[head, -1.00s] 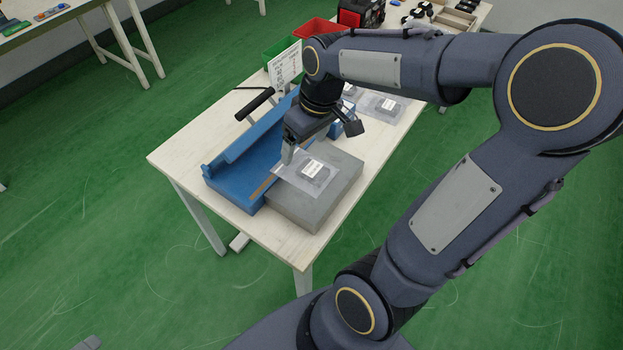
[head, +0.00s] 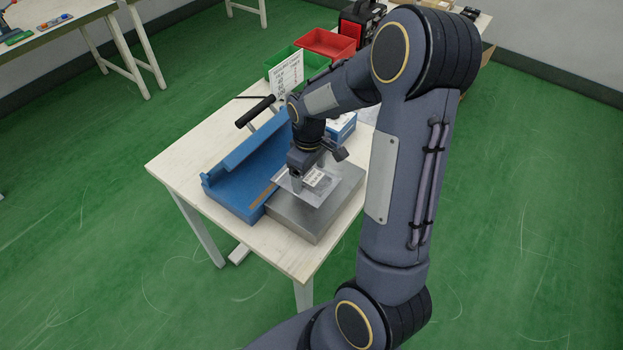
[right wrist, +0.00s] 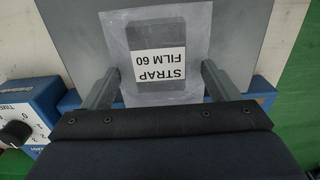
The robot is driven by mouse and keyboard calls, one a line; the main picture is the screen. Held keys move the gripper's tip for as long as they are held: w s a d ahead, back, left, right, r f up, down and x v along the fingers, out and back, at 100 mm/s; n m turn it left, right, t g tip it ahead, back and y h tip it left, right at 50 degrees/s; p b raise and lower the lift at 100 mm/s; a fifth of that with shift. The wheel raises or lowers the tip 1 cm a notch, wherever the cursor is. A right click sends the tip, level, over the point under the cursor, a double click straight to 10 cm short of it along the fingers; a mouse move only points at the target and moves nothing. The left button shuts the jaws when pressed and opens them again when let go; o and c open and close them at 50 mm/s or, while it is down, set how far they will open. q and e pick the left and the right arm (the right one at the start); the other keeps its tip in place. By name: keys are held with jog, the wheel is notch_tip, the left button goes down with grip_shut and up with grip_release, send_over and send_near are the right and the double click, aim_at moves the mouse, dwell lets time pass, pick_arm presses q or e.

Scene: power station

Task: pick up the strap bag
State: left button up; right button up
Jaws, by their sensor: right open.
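The strap bag is a clear flat bag with a dark block inside and a white label reading "STRAP FILM 60" (right wrist: 160,65). In the head view the strap bag (head: 320,186) lies on a grey metal block (head: 310,222) beside the blue sealer (head: 232,188). My right gripper (right wrist: 160,82) is open over the bag, with one finger on each side of the dark block. In the head view the right gripper (head: 297,184) is at the bag's left part, and its wrist hides some of it. I cannot tell whether the fingers touch the bag. My left gripper is out of view.
The white table (head: 172,157) carries the sealer with its black handle (head: 254,111), a white sign (head: 287,74), a green bin (head: 312,62) and a red bin (head: 328,43). A blue box with a dial (right wrist: 30,112) is close to the gripper.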

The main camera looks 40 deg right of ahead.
jog(key=c, duration=1.1)
